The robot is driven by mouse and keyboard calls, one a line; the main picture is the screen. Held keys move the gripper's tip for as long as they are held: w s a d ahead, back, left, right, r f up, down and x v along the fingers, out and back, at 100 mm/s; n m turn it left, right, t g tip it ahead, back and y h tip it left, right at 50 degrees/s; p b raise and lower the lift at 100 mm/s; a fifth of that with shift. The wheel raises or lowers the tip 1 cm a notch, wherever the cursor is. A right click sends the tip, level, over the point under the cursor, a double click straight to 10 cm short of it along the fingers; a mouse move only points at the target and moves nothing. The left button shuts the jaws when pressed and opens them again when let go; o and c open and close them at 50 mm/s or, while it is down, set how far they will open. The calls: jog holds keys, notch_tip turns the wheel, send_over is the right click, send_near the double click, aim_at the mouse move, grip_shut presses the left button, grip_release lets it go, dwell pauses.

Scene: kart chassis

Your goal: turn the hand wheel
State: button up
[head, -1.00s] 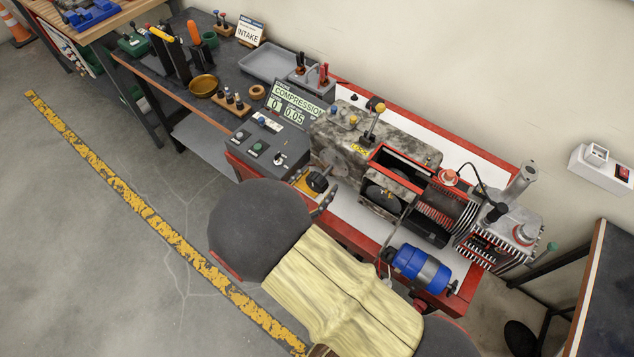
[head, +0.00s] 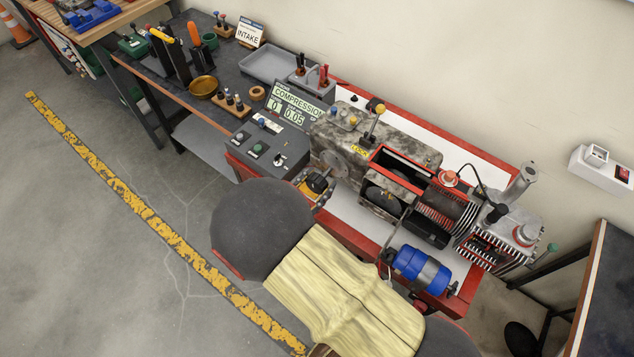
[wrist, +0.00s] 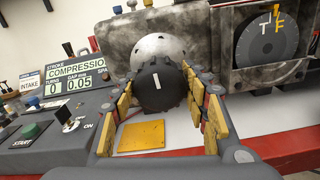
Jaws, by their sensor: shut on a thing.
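The hand wheel (wrist: 161,86) is a black, ridged knob with a short white mark on its face, in the middle of the wrist view. It stands in front of a round grey flange (wrist: 158,46) on the worn grey housing. My gripper (head: 317,184) is shut on the hand wheel, with one yellow-padded finger on each side in the wrist view (wrist: 160,80). In the head view the wheel (head: 317,181) is partly hidden by the fingers. The white mark stands nearly upright.
A console with a COMPRESSION display (head: 291,103) reading 0 turns and 0.05 gap stands left of the wheel. A dial marked T and F (wrist: 260,38) is to the right. A yellow square (wrist: 142,135) lies below the wheel. A blue cylinder (head: 421,267) lies farther right.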

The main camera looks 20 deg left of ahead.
jog(key=shift+c, duration=0.7)
jog(key=shift+m, duration=0.3)
jog(key=o, duration=1.1)
jog(key=shift+c, duration=0.2)
jog(key=shift+o, duration=0.4)
jog(key=shift+f, duration=0.1)
jog(key=shift+s, duration=0.1)
jog(key=v, duration=0.7)
jog(key=shift+s, duration=0.2)
jog(key=shift+a, duration=0.1)
